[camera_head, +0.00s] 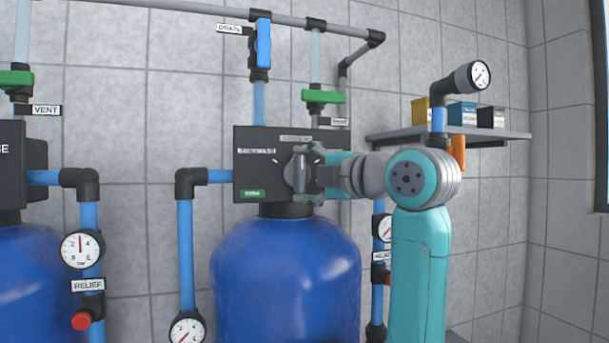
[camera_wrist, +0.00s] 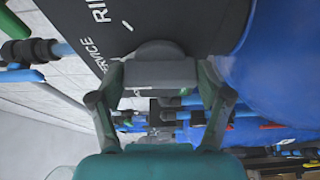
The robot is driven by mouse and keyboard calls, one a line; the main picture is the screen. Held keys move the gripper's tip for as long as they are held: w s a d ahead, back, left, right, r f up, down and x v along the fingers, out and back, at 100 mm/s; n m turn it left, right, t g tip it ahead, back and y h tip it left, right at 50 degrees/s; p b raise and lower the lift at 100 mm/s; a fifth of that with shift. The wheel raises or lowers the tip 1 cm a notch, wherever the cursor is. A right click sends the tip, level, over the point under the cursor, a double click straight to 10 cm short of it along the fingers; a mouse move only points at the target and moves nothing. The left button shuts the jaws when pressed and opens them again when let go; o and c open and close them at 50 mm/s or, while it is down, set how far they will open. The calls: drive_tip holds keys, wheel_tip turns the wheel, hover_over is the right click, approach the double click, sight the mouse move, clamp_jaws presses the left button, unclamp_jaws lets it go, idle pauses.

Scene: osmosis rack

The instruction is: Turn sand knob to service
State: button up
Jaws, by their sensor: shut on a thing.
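The sand knob (camera_wrist: 160,72) is a grey knob on the dark control box (camera_head: 250,146) above the blue tank (camera_head: 285,275). In the wrist view, the box face (camera_wrist: 88,30) carries a "SERVICE" label and part of another word starting "RI". My gripper (camera_head: 302,175) is at the front of the box in the head view and covers part of the knob. In the wrist view, my gripper's two fingers (camera_wrist: 160,85) are closed on the knob's bar from both sides. The direction the knob points is hard to tell.
Blue pipes (camera_head: 187,245) flank the tank. A green-handled valve (camera_head: 323,96) and a blue-handled drain valve (camera_head: 263,45) are above the box. A shelf (camera_head: 520,135) with small boxes is at the right. Another tank (camera_head: 30,285) stands at the left.

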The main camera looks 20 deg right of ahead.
drive_tip(key=o, duration=1.1)
drive_tip(key=v, duration=1.2)
